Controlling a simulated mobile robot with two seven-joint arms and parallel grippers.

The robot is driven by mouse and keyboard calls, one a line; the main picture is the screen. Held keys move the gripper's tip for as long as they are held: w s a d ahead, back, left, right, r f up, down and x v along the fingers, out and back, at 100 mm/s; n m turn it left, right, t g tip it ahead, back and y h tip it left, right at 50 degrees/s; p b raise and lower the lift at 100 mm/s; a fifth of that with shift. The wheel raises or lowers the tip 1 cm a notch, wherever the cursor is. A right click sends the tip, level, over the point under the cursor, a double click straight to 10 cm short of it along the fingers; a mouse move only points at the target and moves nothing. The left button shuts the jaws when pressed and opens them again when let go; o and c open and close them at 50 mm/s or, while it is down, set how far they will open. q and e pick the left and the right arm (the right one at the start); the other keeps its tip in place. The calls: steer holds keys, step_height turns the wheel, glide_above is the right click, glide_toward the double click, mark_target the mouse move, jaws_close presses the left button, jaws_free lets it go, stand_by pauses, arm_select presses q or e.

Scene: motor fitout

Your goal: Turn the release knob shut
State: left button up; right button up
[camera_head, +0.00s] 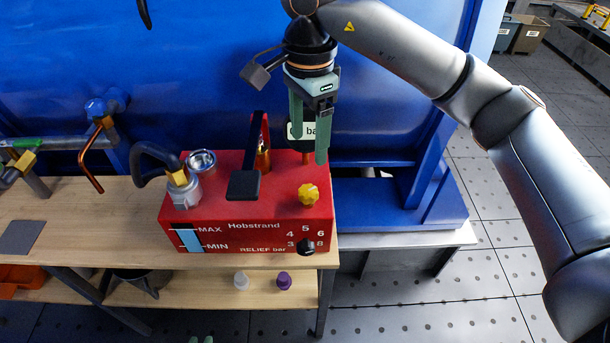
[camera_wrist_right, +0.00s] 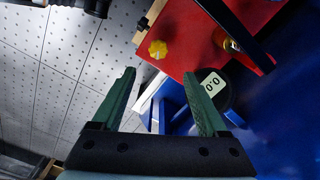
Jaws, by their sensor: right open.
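A yellow lobed knob (camera_head: 308,194) sits on the top right of the red hydraulic pump unit (camera_head: 240,215). It also shows in the right wrist view (camera_wrist_right: 158,49), beyond my fingertips. I cannot read whether it is open or shut. My right gripper (camera_head: 308,150) is open and empty. It points down above and behind the yellow knob, apart from it, in front of a round "bar" display (camera_head: 294,131) that it partly hides. The display reads 0.0 in the right wrist view (camera_wrist_right: 211,84).
A black pump lever (camera_head: 245,184) stands left of the yellow knob. A black relief knob (camera_head: 306,246) is on the unit's front. A hose (camera_head: 150,155) joins its left side. The wooden bench (camera_head: 120,225) is mostly clear at left. A blue wall (camera_head: 200,70) rises behind.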

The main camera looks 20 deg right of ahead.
mark_target(308, 190)
step_height(308, 190, down, 12)
steer(key=shift+s+r, duration=0.15)
steer(key=shift+r, duration=0.05)
jaws_close()
stand_by(0.7)
